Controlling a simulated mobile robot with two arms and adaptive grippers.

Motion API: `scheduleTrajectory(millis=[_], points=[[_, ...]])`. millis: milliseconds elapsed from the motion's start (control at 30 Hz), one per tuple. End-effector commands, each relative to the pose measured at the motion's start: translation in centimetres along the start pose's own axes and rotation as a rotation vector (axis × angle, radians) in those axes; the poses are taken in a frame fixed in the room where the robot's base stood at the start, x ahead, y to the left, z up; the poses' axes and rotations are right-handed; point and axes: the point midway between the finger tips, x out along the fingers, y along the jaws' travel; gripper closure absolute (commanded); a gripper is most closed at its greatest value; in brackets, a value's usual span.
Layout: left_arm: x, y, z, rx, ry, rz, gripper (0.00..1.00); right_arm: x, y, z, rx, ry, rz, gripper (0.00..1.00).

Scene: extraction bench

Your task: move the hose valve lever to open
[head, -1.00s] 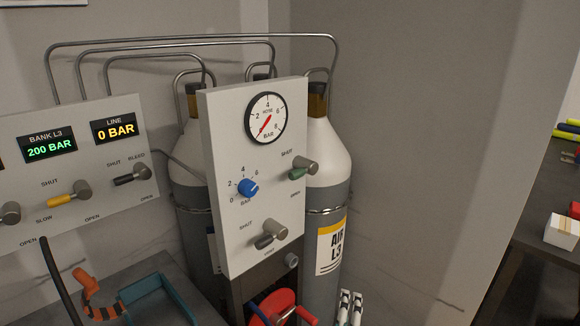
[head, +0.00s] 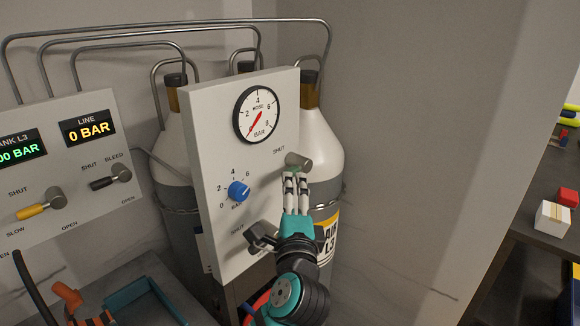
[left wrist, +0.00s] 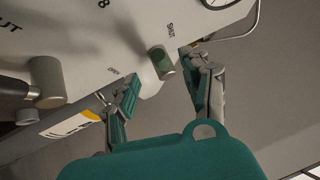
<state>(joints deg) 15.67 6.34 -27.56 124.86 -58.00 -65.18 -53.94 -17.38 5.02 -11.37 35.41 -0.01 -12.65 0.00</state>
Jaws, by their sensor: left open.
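The hose valve is on the upright white panel (head: 210,130), below the hose gauge. Its grey hub (head: 299,160) shows just above my left gripper (head: 294,178); the fingers hide the green lever in the head view. The left wrist view shows the hub and green lever (left wrist: 161,62) nearly end-on, between the open fingers of my left gripper (left wrist: 163,72). The SHUT label is near the lever, and the OPEN label is by the left finger. The fingers are not closed on the lever; I cannot tell if one touches it. My right gripper is not in view.
A blue knob (head: 239,191) and a second valve with a dark lever (head: 262,236) are on the same panel, close to my left arm. Gas cylinders (head: 318,150) stand behind. A dark bench (head: 545,220) with a white box (head: 552,218) is at right.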

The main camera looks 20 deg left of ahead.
Motion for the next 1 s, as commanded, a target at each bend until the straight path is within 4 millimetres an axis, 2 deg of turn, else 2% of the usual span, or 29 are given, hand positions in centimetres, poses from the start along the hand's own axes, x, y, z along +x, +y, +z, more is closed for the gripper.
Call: scheduleTrajectory(millis=[100,300,500,733,767,1000], points=[[2.6,-0.3,0.1,0.003,-0.002,-0.001,0.52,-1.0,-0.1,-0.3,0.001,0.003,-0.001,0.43],[5.5,-0.2,0.1,0.001,-0.002,0.0,0.52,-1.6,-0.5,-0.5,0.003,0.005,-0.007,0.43],[6.6,0.0,0.0,-0.001,0.0,0.001,0.52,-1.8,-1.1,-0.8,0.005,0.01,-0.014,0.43],[6.6,0.1,0.0,-0.002,0.0,0.001,0.52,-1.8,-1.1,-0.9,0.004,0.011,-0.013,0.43],[6.6,0.1,0.0,-0.002,0.0,0.001,0.54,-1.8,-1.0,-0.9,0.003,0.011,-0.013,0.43],[6.6,0.1,0.0,-0.001,0.0,0.001,0.85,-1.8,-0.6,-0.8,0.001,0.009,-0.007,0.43]])
